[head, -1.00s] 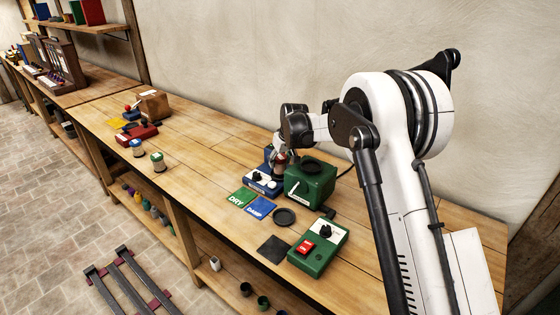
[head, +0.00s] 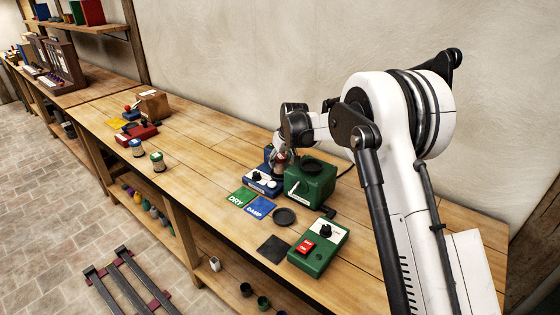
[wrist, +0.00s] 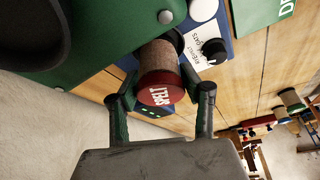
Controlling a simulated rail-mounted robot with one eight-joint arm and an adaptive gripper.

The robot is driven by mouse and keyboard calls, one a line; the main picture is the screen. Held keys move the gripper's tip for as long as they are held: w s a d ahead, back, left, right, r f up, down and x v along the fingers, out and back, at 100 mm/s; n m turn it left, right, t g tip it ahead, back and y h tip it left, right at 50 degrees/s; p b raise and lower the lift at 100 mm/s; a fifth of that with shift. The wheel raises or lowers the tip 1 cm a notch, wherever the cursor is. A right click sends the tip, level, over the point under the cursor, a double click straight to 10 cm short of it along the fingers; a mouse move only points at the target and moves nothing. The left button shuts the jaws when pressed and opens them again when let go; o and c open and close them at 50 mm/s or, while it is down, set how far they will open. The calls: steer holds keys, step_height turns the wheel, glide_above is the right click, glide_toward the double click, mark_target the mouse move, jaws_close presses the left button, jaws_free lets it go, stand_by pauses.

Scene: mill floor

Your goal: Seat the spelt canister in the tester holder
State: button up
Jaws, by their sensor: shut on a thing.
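The spelt canister (wrist: 160,82) has a red lid marked SPELT and a brown, grainy body. My gripper (wrist: 164,98) is shut on it, with one finger on each side near the lid. In the head view my gripper (head: 279,160) is above the back part of the blue tester (head: 262,184), beside the green machine. The canister's far end points at a dark round part of the tester. I cannot tell whether it is inside the holder.
A green machine (head: 318,186) with a dark round top stands close to the right of the tester. DRY (head: 241,197) and DAMP (head: 260,207) cards, a black dish (head: 284,217) and a green switch box (head: 318,250) lie in front.

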steer(key=shift+f+b, duration=0.65)
steer(key=shift+b, duration=0.05)
stand_by(0.7)
steer(key=o, duration=1.1)
steer(key=shift+c, duration=0.2)
steer(key=shift+r, duration=0.15)
steer(key=p+v, duration=0.3)
steer(key=v, duration=0.8)
